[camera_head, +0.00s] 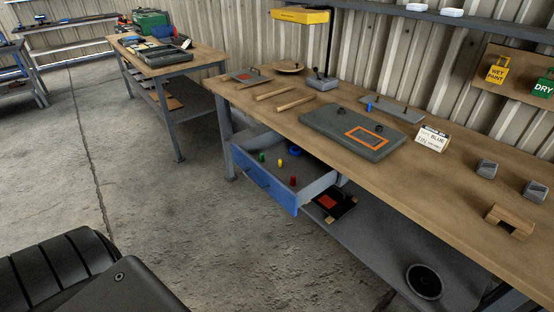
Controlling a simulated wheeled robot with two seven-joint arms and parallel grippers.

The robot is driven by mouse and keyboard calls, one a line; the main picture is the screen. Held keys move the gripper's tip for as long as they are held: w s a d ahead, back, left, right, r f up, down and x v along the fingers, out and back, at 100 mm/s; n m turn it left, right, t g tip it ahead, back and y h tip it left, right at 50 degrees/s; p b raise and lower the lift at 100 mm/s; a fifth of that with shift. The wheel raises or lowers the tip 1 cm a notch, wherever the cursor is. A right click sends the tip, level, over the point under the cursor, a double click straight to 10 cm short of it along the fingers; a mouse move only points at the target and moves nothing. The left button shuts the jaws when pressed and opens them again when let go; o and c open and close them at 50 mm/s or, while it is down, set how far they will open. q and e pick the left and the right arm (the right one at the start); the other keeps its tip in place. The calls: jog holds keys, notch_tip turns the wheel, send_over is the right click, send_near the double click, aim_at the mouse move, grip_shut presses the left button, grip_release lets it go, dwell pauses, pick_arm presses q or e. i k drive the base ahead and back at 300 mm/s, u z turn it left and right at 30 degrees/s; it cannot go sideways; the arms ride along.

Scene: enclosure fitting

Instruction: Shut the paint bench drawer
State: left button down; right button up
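The paint bench (392,175) runs from the middle to the lower right, with a wooden top and grey legs. Its drawer (262,182) has a blue front and stands pulled out from under the top. A blue handle (259,176) is on the drawer front. Inside lie small green, yellow and red pieces and a blue round item (295,151). Neither of my grippers shows in the head view. A black part at the lower left looks like my own body.
The bench top holds a grey panel (335,133) with an orange outline, a "BLUE" card (432,138), sticks and blocks. A lower shelf (375,240) bears a black round item (424,281). Concrete floor (150,200) before the drawer is clear. Another bench (205,56) stands behind.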

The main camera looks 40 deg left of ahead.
aim_at(313, 175)
jog(key=u, duration=0.1)
jog(key=i, duration=0.95)
jog(key=u, duration=0.55)
